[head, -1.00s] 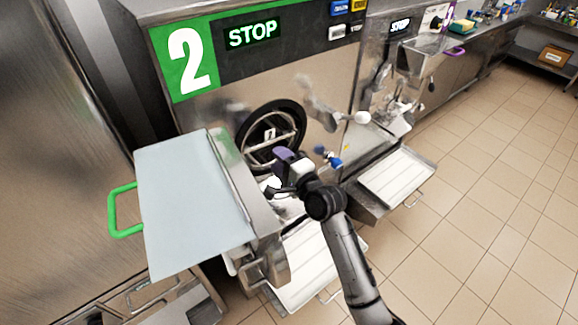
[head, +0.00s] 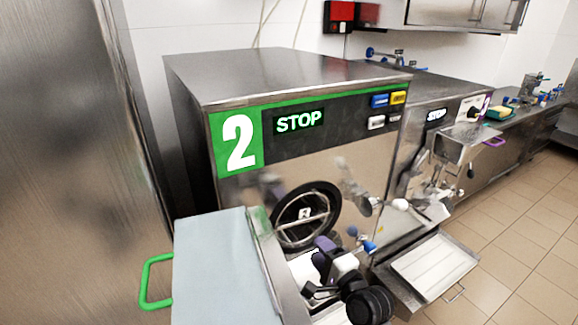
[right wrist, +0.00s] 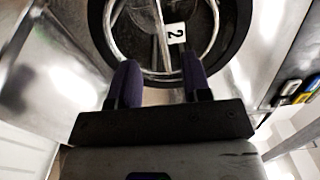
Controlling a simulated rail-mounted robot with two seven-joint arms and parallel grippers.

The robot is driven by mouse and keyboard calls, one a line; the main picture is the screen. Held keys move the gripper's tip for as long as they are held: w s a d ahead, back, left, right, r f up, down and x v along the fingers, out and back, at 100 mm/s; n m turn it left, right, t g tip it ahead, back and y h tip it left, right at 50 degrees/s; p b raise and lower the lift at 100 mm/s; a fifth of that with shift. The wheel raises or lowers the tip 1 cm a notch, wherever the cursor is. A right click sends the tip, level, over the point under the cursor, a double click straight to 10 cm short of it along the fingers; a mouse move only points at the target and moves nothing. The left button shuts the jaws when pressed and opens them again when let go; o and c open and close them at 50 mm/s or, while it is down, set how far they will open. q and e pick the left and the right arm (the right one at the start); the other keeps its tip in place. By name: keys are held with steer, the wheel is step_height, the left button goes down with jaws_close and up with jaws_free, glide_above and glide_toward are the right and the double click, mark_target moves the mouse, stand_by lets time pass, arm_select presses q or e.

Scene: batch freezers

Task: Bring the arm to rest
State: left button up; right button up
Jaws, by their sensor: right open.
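My right gripper (head: 322,268) is in the lower middle of the head view, in front of freezer 2 and below its round black door (head: 306,214). In the right wrist view its two purple-padded fingers (right wrist: 158,82) are apart with nothing between them. The door's metal bars and a small "2" tag (right wrist: 176,33) show just beyond the fingertips. I cannot tell the exact gap to the door. My left gripper is not in view.
Freezer 2 (head: 300,160) shows "STOP". A pale blue-grey lid panel (head: 222,268) with a green handle (head: 152,282) stands at the left. A metal tray (head: 432,262) juts out at the right. Tiled floor (head: 520,215) is free at the right.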

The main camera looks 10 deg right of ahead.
steer(key=s+d+f+n+g+h, duration=0.1)
steer(key=s+d+n+g+h, duration=0.15)
steer(key=s+n, duration=0.45)
steer(key=s+d+f+n+g+h, duration=0.1)
steer(key=s+d+n+g+h, duration=0.15)
steer(key=s+n, duration=0.45)
steer(key=s+d+f+n+g+h, duration=0.15)
steer(key=s+f+g, duration=0.25)
steer(key=s+f, duration=0.9)
steer(key=s+d+f+n+g+h, duration=0.1)
steer(key=s+d+f+g, duration=0.25)
steer(key=s+f, duration=0.9)
steer(key=w+r+p+v, duration=0.1)
steer(key=w+p+v, duration=0.2)
steer(key=p+v, duration=1.1)
steer(key=w+r+p+v, duration=0.1)
steer(key=w+p+v, duration=0.3)
steer(key=p+v, duration=1.1)
step_height(320, 180, up, 4)
steer(key=shift+s+a+f, duration=0.2)
steer(key=shift+s+a, duration=0.15)
steer(key=shift+a, duration=0.2)
